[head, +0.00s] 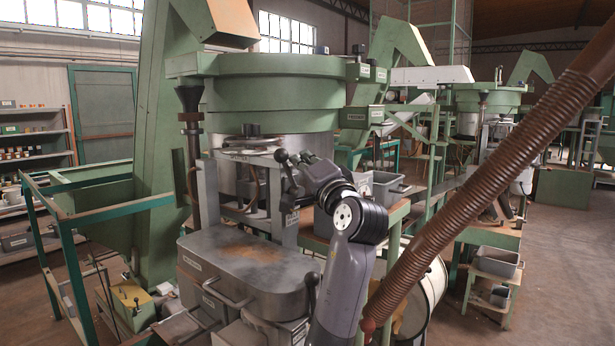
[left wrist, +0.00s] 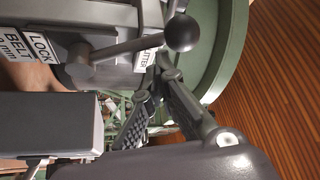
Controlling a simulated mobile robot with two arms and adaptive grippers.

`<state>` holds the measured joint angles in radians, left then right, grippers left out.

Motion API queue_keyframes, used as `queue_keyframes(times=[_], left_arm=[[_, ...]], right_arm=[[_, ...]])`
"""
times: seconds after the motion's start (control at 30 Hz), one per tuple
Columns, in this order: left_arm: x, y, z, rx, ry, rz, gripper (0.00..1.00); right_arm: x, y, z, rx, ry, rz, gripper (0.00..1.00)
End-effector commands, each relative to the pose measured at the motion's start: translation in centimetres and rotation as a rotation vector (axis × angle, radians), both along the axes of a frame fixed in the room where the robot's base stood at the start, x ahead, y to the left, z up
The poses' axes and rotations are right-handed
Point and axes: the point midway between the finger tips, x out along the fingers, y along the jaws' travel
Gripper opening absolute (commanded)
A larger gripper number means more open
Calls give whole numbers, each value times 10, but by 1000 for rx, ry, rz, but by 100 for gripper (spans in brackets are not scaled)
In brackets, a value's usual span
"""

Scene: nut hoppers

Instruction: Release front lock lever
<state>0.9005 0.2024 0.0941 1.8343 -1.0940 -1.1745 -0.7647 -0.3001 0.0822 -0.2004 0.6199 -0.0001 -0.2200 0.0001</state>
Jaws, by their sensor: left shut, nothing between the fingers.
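The lock lever is a dark bar with a black ball knob (head: 281,155) on the machine's grey upright frame; it rises from a pivot beside a small label (head: 292,218). In the left wrist view the lever's shaft (left wrist: 125,48) ends in the ball knob (left wrist: 182,32), near a plate marked LOCK BELT (left wrist: 38,46). My left gripper (head: 304,158) is just right of the knob. In the left wrist view its fingers (left wrist: 162,72) are together and empty, just below the knob; I cannot tell whether they touch it. My right gripper does not show.
A green round hopper (head: 275,85) sits above the frame. A grey rounded housing (head: 240,260) with a front handle lies below left. A brown ribbed hose (head: 480,190) crosses diagonally at right. Grey bins (head: 386,186) stand behind my arm. Open floor (head: 565,270) lies far right.

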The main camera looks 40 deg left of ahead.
Motion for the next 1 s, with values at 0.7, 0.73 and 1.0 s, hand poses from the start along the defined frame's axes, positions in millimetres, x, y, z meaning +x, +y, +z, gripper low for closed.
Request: queue_keyframes(times=[0.7,0.73,1.0], left_arm=[[-6,-1,-1,8,-79,0,0],[-6,-1,-1,8,-79,0,0],[0,9,11,7,-78,0,0]], right_arm=[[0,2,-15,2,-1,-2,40],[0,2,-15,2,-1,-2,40],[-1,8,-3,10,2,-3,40]])
